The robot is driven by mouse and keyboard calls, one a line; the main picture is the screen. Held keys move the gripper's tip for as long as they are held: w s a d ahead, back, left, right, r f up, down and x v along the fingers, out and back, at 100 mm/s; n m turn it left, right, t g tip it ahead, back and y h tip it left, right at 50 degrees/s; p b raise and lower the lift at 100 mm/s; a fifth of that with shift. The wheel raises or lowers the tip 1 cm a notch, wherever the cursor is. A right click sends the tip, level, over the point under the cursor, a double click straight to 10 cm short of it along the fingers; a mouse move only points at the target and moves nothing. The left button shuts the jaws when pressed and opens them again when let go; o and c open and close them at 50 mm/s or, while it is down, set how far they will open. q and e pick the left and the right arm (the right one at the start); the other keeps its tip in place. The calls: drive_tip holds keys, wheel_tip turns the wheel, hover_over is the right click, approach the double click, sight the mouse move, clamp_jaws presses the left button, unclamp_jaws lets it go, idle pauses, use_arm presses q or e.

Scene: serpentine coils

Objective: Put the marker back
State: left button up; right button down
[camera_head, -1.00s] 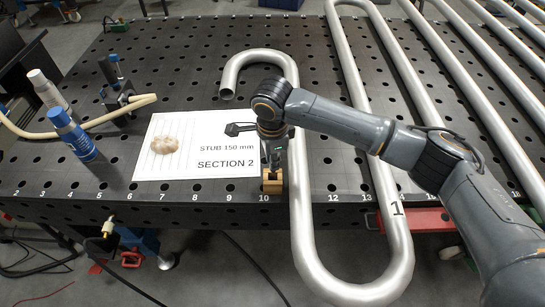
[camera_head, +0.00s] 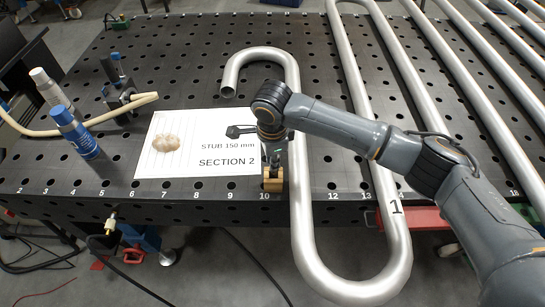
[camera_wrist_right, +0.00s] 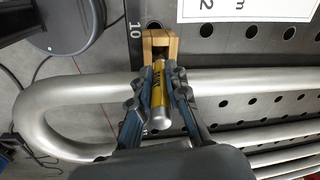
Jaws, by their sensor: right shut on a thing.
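My right gripper (camera_head: 273,160) points down at the table's front edge, by the number 10. In the right wrist view its fingers (camera_wrist_right: 162,92) are shut on the marker (camera_wrist_right: 161,95), which has a yellow barrel and a silver end. A small wooden holder (camera_head: 273,184) stands at the edge right below the gripper. It also shows in the wrist view (camera_wrist_right: 160,42), at the far end of the marker. The marker's far end meets or overlaps the holder; I cannot tell how deep it sits. My left gripper is not in view.
A silver serpentine pipe (camera_head: 300,220) runs close on the right of the gripper. A white "SECTION 2" sheet (camera_head: 190,170) lies to the left with a tan lump (camera_head: 166,143) on it. Blue and white cylinders (camera_head: 75,133) and a hose (camera_head: 100,117) are farther left.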

drive_tip(key=shift+f+b, duration=0.4)
drive_tip(key=shift+f, duration=1.8)
drive_tip(key=shift+f, duration=0.2)
drive_tip(key=c, duration=1.3)
unclamp_jaws()
drive_tip(key=shift+o, duration=0.2)
drive_tip(key=shift+r, duration=0.15)
drive_tip(key=shift+s+r, duration=0.15)
drive_tip(key=shift+r, duration=1.15)
drive_tip(key=shift+s+r, duration=0.2)
drive_tip(key=shift+r, duration=1.05)
drive_tip(key=shift+s+r, duration=0.15)
drive_tip(key=shift+r, duration=1.15)
